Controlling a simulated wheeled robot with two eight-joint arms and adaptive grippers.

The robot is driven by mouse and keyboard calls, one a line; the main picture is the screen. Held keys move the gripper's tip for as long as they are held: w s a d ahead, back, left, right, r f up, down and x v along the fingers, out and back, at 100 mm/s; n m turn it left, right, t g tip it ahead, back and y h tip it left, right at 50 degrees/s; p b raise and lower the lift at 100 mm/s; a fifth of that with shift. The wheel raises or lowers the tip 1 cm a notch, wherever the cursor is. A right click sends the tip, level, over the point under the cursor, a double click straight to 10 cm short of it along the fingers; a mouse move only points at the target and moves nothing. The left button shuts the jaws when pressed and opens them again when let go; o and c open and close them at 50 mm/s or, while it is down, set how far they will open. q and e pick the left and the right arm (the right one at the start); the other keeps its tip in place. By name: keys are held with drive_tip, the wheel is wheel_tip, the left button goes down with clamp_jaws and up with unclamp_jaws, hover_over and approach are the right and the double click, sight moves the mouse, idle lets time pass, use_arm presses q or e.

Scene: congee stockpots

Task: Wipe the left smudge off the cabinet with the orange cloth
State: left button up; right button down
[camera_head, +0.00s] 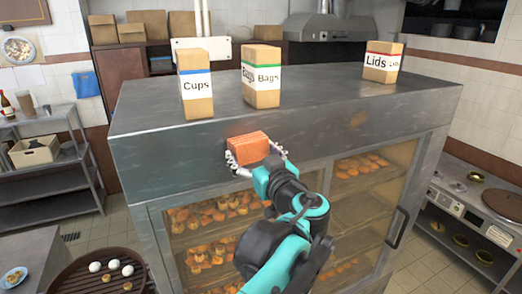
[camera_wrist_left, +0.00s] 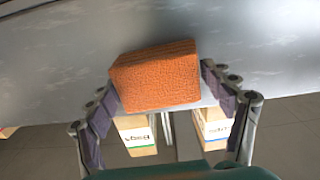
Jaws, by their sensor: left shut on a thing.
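The orange cloth (camera_head: 248,148), a thick block shape, is held at the upper front panel of the steel cabinet (camera_head: 190,150). My left gripper (camera_head: 256,156) is shut on it, with a finger at each side. In the left wrist view the cloth (camera_wrist_left: 155,78) sits between the fingers, against or very close to the grey panel; I cannot tell if it touches. A faint brownish smudge (camera_head: 357,119) shows on the panel to the right. The left smudge is not clearly seen; the cloth and gripper cover part of the panel. My right gripper is not in view.
Boxes marked Cups (camera_head: 196,88), Bags (camera_head: 262,80) and Lids (camera_head: 382,64) stand on the cabinet top. Below the panel are glass doors with trays of buns and a dark handle (camera_head: 397,228). A shelf rack (camera_head: 50,185) stands left, a stove (camera_head: 478,215) right.

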use_arm(q)
drive_tip(key=shift+s+a, duration=0.15)
drive_tip(key=shift+a, duration=0.15)
drive_tip(key=shift+d, duration=0.15)
drive_tip(key=shift+v, duration=3)
drive_tip(key=v, duration=0.3)
drive_tip(key=shift+p, duration=0.3)
